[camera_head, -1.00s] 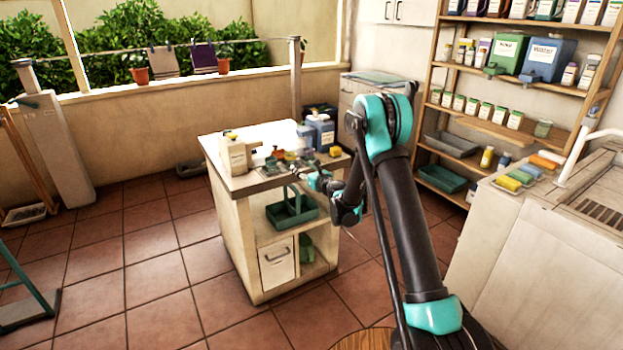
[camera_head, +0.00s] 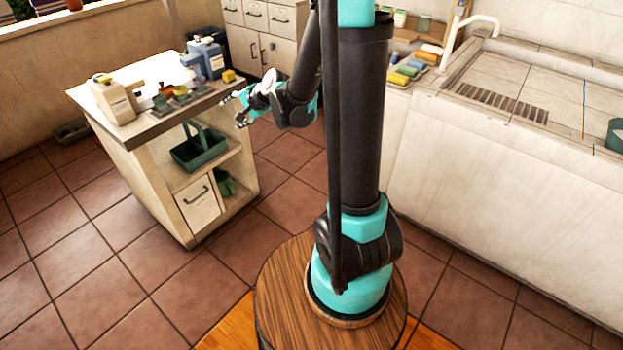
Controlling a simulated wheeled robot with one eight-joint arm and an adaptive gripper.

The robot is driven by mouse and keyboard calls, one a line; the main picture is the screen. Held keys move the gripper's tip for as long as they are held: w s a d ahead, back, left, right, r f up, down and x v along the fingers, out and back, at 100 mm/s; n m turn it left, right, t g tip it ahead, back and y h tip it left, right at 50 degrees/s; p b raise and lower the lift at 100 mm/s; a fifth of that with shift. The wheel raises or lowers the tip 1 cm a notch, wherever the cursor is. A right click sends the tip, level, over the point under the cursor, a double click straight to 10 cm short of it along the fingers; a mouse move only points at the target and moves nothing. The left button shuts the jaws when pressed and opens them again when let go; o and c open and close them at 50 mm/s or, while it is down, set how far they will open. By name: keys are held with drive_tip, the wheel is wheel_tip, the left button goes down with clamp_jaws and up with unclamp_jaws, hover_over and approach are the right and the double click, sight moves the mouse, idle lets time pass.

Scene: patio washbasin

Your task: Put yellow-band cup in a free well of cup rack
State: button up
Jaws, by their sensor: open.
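My gripper (camera_head: 234,109) is open and seems empty, beside the right end of the cart top (camera_head: 150,126). A row of small items stands along the front of that top, among them an orange-brown one (camera_head: 161,102) and a grey one (camera_head: 181,92). They are too small for me to tell whether one is the yellow-band cup or the cup rack. A small yellow object (camera_head: 229,76) is at the top's right corner. A teal vessel (camera_head: 614,136) is cut off by the right picture edge, and no band shows on it.
Tiled floor before the cart is clear.

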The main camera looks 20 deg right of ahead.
drive_tip(key=s+d+f+n+g+h, duration=0.1)
drive_tip(key=s+d+f+n+h, duration=0.1)
drive_tip(key=s+d, duration=0.3)
drive_tip(key=s+d+f+n+g+h, duration=0.2)
drive_tip(key=s+d+n, duration=0.3)
drive_tip(key=s, duration=0.8)
drive_tip(key=s+d+f+n+g+h, duration=0.1)
drive_tip(key=s+d+f+n+h, duration=0.2)
drive_tip(key=s+d, duration=0.4)
drive_tip(key=s+f, duration=0.1)
drive_tip(key=s, duration=0.1)
drive_tip(key=shift+s, duration=0.3)
drive_tip(key=shift+d+f, duration=0.1)
